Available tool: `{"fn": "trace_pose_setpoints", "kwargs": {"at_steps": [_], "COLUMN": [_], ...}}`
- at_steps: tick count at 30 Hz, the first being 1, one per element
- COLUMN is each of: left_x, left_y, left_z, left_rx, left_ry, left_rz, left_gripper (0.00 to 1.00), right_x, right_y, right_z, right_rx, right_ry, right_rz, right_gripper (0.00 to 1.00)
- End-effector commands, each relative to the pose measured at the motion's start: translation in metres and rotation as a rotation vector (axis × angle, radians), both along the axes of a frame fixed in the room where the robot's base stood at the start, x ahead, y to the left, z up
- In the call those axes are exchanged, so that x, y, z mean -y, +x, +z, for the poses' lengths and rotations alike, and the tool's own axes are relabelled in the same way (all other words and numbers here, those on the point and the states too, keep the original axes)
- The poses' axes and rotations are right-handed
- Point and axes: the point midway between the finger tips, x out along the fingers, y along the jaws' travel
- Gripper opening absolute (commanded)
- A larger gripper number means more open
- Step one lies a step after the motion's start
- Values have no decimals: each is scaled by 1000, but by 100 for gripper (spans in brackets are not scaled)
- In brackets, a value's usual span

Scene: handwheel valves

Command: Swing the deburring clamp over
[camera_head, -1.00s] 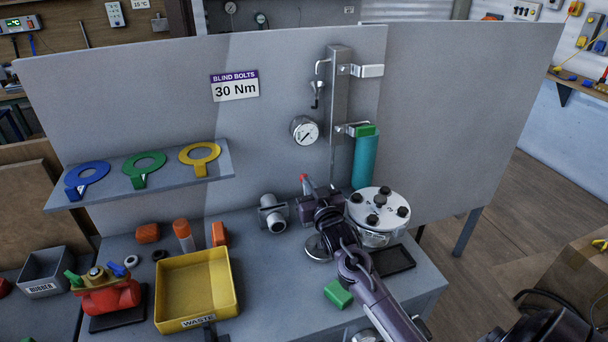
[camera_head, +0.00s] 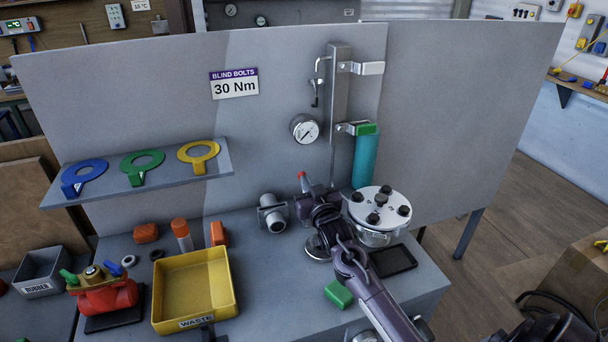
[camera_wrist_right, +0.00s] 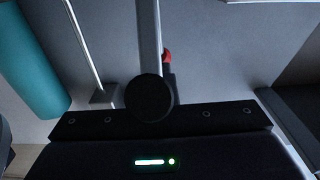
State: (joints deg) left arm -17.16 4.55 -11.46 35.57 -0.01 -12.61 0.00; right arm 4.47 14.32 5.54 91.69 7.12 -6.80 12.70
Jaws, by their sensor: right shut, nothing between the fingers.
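A red-tipped lever (camera_head: 302,177), seemingly the clamp's handle, stands at the back of the bench by the panel. My right gripper (camera_head: 311,190) is beside it, shut with nothing held; its fingertips are mostly hidden in the head view. In the right wrist view the red tip (camera_wrist_right: 167,57) shows just right of a pale bar, partly behind it. I cannot tell whether the gripper touches the lever. The clamp's lower part is hidden behind my wrist. My left gripper is not in view.
A glass vessel with a bolted lid (camera_head: 380,208) and a teal cylinder (camera_head: 365,160) stand close right of my right gripper. A grey pipe fitting (camera_head: 272,213) is close on its left. A yellow waste bin (camera_head: 192,290) and a green block (camera_head: 338,294) are nearer the front.

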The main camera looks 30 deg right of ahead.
Motion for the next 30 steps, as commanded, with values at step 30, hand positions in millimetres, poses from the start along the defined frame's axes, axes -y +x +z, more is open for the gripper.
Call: {"fn": "trace_pose_setpoints", "kwargs": {"at_steps": [30], "left_x": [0], "left_y": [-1], "left_z": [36], "left_rx": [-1], "left_ry": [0], "left_rz": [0], "left_gripper": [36], "right_x": [-9], "right_y": [-38], "right_z": [12], "right_rx": [0], "right_ry": [0], "right_rz": [0], "right_gripper": [0]}}
